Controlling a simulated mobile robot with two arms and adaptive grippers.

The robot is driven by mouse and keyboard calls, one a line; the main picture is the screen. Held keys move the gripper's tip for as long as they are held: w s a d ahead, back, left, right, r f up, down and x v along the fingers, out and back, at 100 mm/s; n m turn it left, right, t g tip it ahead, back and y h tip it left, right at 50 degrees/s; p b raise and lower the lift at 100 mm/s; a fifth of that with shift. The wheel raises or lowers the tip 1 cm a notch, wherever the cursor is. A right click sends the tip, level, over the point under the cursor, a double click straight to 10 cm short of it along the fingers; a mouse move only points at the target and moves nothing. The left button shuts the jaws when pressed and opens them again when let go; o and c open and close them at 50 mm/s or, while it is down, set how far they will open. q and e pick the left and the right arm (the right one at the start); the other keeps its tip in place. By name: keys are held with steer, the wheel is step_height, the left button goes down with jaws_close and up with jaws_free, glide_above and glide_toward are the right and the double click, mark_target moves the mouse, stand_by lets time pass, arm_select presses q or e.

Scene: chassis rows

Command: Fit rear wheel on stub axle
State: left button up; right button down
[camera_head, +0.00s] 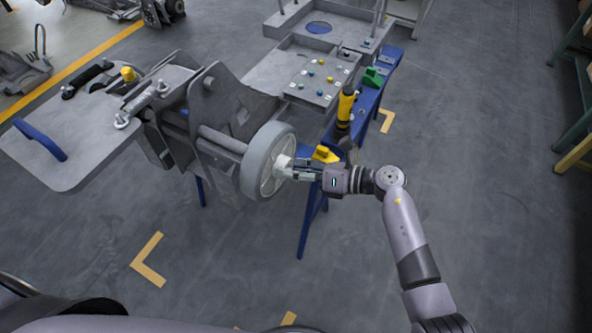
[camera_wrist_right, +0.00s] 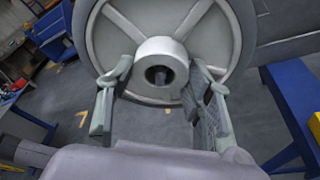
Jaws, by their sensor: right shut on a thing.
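A grey wheel (camera_head: 262,150) with a pale hub stands upright against the right side of the grey chassis (camera_head: 215,105). My right gripper (camera_head: 291,168) is shut on its hub from the outer side. In the right wrist view, the spoked wheel (camera_wrist_right: 205,50) fills the top, and my right gripper's fingers (camera_wrist_right: 160,88) lie on either side of its hub (camera_wrist_right: 155,50). Something grey shows in the dark hub bore, possibly the end of the stub axle; I cannot tell how deep it sits. The rest of the axle is hidden behind the wheel. My left gripper is not in view.
A blue stand (camera_head: 310,215) stands below and right of the wheel. It carries a yellow-and-black tool (camera_head: 346,108), a yellow block (camera_head: 326,154) and a green block (camera_head: 373,77). A grey panel with coloured knobs (camera_head: 318,70) lies behind. The floor in front is clear.

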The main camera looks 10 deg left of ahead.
steer(key=shift+w+a+r+b, duration=0.1)
steer(key=shift+w+a+b, duration=0.15)
steer(key=shift+a, duration=0.35)
steer(key=shift+w+a+r+b, duration=0.1)
steer(key=shift+w+a+b, duration=0.1)
steer(key=shift+a, duration=0.35)
steer(key=c, duration=1.2)
jaws_free()
steer(key=o, duration=0.5)
steer(key=shift+s+f, duration=0.1)
steer(key=shift+d+f, duration=0.1)
steer(key=shift+f, duration=0.15)
steer(key=v, duration=1.2)
steer(key=shift+r, duration=0.2)
